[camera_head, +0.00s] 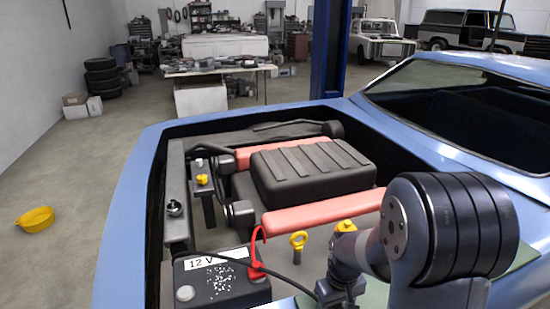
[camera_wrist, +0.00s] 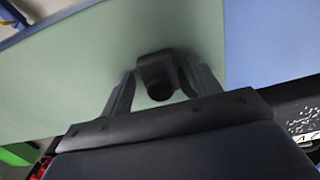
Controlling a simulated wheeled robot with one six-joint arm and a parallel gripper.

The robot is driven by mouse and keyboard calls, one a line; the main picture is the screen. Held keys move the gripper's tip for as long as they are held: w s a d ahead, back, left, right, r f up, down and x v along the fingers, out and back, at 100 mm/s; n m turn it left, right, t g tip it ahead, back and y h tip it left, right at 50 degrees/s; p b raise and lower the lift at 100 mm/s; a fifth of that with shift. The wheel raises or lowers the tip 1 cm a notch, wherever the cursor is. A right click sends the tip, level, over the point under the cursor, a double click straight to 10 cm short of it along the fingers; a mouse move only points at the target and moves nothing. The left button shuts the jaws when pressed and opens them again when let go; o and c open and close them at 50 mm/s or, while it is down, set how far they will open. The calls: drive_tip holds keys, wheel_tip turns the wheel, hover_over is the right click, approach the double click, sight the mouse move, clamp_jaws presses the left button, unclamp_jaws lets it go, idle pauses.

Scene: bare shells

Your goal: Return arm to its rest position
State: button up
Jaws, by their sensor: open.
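My arm (camera_head: 455,230) reaches over the right side of the open engine bay in the head view, bent at a large dark joint. The gripper itself is not clearly visible there. In the wrist view, my gripper (camera_wrist: 163,78) has its two fingers apart. A dark, rounded part (camera_wrist: 158,73) shows between the fingers, against a pale green mat (camera_wrist: 80,70). I cannot tell whether the fingers touch it. The mat also shows in the head view (camera_head: 525,256), partly behind my arm.
A blue car (camera_head: 130,205) surrounds the engine bay. A black 12 V battery (camera_head: 205,285) with white deposits and a red clamp (camera_head: 256,268) stands in front. A yellow ring handle (camera_head: 298,241) stands near my arm. A blue post (camera_head: 328,60) rises behind.

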drive_tip(key=shift+r+b, duration=0.3)
drive_tip(key=shift+r, duration=1.65)
drive_tip(key=shift+f, duration=0.1)
